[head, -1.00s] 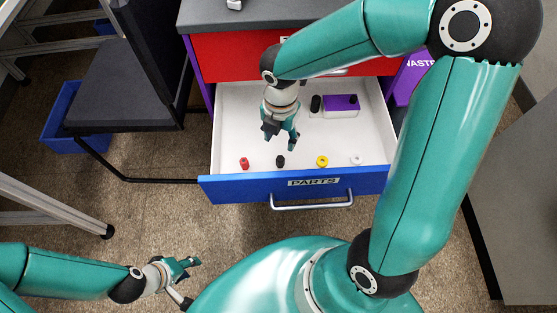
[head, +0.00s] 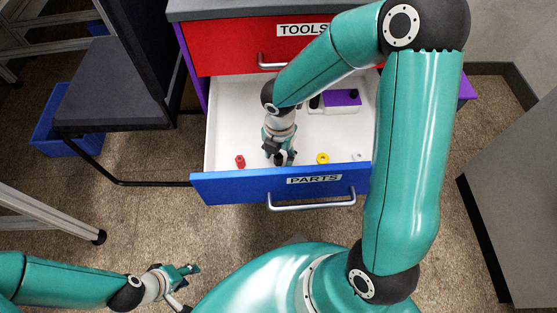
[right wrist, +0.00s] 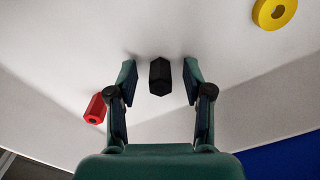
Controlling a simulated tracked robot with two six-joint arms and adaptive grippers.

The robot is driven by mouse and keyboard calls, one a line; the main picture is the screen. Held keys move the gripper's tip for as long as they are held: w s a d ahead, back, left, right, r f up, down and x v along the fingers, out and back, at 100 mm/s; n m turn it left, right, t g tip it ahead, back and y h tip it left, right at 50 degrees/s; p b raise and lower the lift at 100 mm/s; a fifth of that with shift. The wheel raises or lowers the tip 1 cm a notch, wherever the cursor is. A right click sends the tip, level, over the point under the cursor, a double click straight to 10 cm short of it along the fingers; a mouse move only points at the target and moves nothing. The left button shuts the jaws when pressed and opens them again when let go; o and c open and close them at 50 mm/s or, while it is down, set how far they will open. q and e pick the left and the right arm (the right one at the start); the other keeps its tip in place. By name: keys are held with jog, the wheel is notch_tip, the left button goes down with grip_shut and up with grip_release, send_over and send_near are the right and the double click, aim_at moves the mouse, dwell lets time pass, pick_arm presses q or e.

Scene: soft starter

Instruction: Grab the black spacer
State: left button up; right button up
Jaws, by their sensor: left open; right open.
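The black spacer (right wrist: 160,76) stands on the white drawer floor in the right wrist view, between the two open fingers of my right gripper (right wrist: 160,84), with a gap on each side. In the head view the black spacer (head: 278,159) is partly hidden by my right gripper (head: 280,153), which reaches down into the open drawer. My left gripper (head: 187,284) is open and empty, low at the left, away from the drawer.
A red spacer (head: 240,161) stands left of the black one. A yellow ring (head: 322,158) and a white piece (head: 357,157) lie to the right. A purple-topped box (head: 342,98) is at the back. The blue drawer front (head: 230,187) borders the near side.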

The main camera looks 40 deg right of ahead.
grip_shut()
jog(key=shift+r, duration=0.2)
